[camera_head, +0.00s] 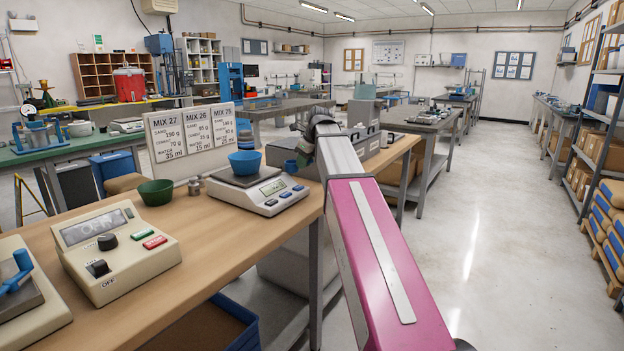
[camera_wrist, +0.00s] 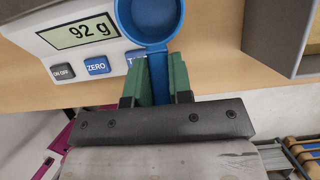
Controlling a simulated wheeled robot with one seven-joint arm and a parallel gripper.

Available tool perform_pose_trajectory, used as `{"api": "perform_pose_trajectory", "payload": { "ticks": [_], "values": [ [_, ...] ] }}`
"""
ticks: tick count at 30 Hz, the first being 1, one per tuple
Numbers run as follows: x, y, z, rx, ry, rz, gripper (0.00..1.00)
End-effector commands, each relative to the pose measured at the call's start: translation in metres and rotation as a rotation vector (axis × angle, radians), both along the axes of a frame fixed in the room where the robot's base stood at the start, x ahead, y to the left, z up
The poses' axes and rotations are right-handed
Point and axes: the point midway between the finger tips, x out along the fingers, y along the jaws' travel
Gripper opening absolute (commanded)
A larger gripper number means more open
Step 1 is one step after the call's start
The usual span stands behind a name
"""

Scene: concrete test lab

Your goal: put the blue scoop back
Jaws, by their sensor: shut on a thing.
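The blue scoop (camera_wrist: 151,18) shows in the wrist view, its round cup up at the top edge and its handle between the green fingers. My gripper (camera_wrist: 158,75) is shut on that handle. The scoop's cup looks empty and overlaps the edge of the white scale (camera_wrist: 40,38), which reads 92 g. In the head view my arm hides much of the gripper (camera_head: 305,146), which is over the bench just right of the scale (camera_head: 262,195). A blue bowl (camera_head: 245,162) stands on the scale's plate.
A grey open box (camera_wrist: 270,35) is at the right in the wrist view. In the head view, a green bowl (camera_head: 155,192), small metal weights (camera_head: 194,186), a beige control box (camera_head: 117,258) and MIX cards (camera_head: 190,140) stand on the wooden bench (camera_head: 230,230). Floor right is clear.

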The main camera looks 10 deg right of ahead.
Motion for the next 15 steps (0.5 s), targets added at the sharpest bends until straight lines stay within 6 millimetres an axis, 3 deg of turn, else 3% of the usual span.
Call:
{"api": "perform_pose_trajectory", "payload": {
  "ticks": [7, 15],
  "values": [
    [0.033, -0.035, -0.027, 0.0, 0.0, -0.001, 0.0],
    [0.041, -0.046, -0.04, 0.0, 0.001, 0.001, 0.0]
  ]
}}
